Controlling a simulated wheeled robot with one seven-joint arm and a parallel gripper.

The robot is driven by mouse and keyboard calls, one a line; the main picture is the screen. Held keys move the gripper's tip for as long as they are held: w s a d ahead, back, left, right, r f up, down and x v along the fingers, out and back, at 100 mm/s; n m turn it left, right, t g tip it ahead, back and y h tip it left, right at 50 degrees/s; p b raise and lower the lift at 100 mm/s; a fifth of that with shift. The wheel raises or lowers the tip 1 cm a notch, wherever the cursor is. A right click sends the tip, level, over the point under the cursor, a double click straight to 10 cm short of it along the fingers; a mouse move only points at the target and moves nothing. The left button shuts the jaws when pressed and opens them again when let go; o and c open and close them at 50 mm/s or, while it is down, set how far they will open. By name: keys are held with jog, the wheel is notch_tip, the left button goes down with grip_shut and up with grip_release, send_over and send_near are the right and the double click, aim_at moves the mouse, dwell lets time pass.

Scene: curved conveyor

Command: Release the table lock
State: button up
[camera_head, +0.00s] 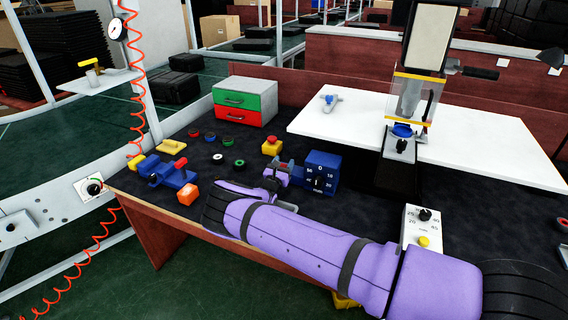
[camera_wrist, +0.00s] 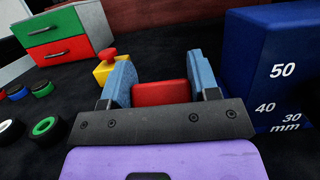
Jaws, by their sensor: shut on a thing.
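My gripper (camera_head: 284,174) is low over the dark table top, just left of a blue box with a dial (camera_head: 323,163). In the wrist view, the blue-padded fingers of my gripper (camera_wrist: 161,66) stand on either side of a red block-like part (camera_wrist: 160,93) and are shut on it. The lower end of the red part is hidden behind the gripper's dark plate. The blue box also shows in the wrist view (camera_wrist: 280,60), right of the fingers, marked in mm. I cannot tell whether the red part is the table lock; no label shows.
A yellow box with a red button (camera_head: 271,146) stands just behind my gripper. A drawer unit (camera_head: 245,101) with green and red fronts is farther back. A blue clamp-like device (camera_head: 172,173) and an orange block (camera_head: 188,194) lie left. A white board (camera_head: 320,122) is behind.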

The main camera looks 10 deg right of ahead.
jog(key=shift+a, duration=0.1)
jog(key=o, duration=1.3)
jog(key=shift+r, duration=0.1)
jog(key=shift+r, duration=0.3)
notch_tip(320, 180, up, 3)
jog(key=shift+f, duration=0.2)
jog(key=s, duration=0.5)
jog(key=s+r, duration=0.1)
jog(key=s, duration=1)
jog(key=shift+d+r, duration=0.3)
